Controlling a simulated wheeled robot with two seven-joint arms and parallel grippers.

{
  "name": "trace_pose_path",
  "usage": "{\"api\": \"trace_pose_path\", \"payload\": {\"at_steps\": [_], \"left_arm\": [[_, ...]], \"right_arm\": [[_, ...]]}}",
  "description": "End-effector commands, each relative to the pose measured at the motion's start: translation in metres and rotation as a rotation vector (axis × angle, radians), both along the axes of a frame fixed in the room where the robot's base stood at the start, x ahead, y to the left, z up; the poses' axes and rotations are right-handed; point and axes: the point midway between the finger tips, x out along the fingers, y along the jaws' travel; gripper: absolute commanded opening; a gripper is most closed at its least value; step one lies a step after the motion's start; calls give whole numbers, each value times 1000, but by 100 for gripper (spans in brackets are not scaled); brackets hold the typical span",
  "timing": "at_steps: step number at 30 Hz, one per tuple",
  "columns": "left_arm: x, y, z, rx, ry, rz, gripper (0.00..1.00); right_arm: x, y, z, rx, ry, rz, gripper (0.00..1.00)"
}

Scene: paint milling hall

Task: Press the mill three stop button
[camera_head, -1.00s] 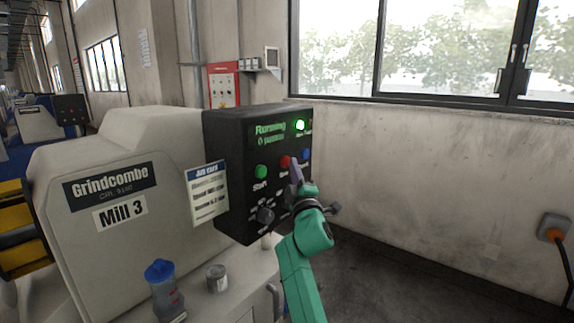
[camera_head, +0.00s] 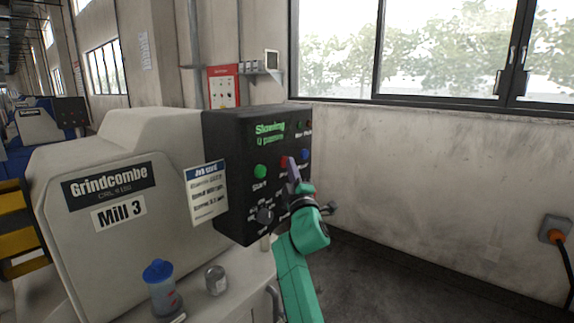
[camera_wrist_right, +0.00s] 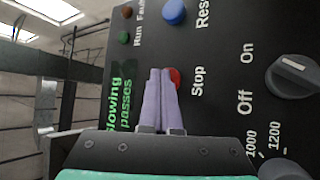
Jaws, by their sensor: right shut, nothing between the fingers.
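The black control panel (camera_head: 236,135) of Mill 3 shows in the head view, its green display (camera_head: 269,132) reading "Slowing". The red Stop button (camera_head: 284,161) sits between the green Start button (camera_head: 260,171) and a blue button (camera_head: 304,155). My right gripper (camera_head: 293,167) is shut and empty, its fingertips at the Stop button. In the right wrist view the purple fingers (camera_wrist_right: 160,75) partly cover the red Stop button (camera_wrist_right: 175,77); I cannot tell whether they still touch it. The run lamp (camera_wrist_right: 124,39) is dark. My left gripper is not in view.
A black selector knob (camera_wrist_right: 293,75) marked On and Off sits beside the Stop button. A job card (camera_head: 206,192) hangs at the panel's left. A blue-lidded container (camera_head: 160,285) and a metal can (camera_head: 215,280) stand on the ledge below.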

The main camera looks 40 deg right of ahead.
Motion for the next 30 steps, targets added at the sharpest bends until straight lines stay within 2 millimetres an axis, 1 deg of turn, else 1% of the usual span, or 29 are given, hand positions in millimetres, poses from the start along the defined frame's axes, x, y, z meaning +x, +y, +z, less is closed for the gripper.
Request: {"api": "trace_pose_path", "payload": {"at_steps": [9, 18, 26, 30], "left_arm": [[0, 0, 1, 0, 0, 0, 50], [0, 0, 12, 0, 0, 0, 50], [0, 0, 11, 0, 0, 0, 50], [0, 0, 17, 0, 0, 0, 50]], "right_arm": [[0, 1, 1, -1, 0, 2, 0], [-15, -4, 2, -2, 1, 0, 0], [-17, -4, 0, 0, 0, 1, 0], [-22, -6, 2, -1, 0, 0, 0]]}}
